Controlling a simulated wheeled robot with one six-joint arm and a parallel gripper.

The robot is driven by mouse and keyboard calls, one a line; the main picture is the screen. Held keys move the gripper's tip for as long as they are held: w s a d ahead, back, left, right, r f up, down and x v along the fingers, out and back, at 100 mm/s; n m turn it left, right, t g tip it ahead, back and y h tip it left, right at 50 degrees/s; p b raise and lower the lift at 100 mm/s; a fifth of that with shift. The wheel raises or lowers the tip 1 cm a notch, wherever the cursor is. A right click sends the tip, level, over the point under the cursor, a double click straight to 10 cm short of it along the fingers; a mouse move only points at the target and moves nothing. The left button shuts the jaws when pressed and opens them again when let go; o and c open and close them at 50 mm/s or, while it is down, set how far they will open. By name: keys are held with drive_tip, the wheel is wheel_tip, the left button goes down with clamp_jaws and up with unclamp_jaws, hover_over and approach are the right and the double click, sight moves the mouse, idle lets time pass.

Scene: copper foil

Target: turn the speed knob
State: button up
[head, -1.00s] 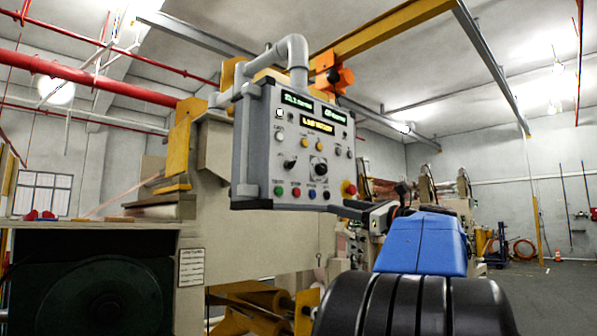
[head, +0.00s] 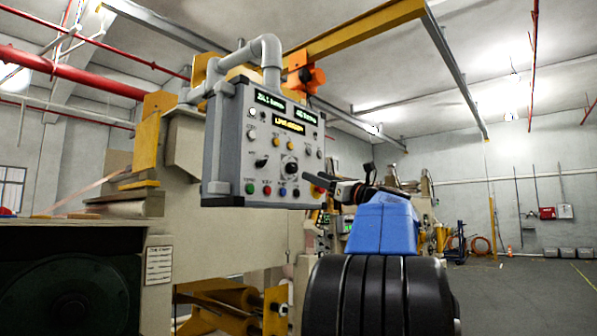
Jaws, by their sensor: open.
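The grey control panel (head: 230,150) hangs from a grey pipe arm, left of centre in the head view. It carries a large black knob (head: 291,168) on a pale plate and a smaller black knob (head: 261,161) to its left. Their labels are too small to read, so I cannot tell which is the speed knob. My gripper (head: 311,182) is open, with dark fingers pointing left toward the panel's lower right corner. It is right of and slightly below the large knob and appears apart from it. It partly hides the red-and-yellow stop button.
A row of coloured buttons (head: 267,190) runs along the panel's bottom, below the knobs. Lit displays (head: 289,124) are above. A beige machine body (head: 215,240) stands behind and below the panel. Open floor (head: 520,285) lies to the right.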

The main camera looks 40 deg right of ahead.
sight(295, 168)
drive_tip(key=x, duration=0.9)
drive_tip(key=shift+w, duration=0.1)
drive_tip(key=shift+c, duration=0.3)
drive_tip(key=c, duration=1)
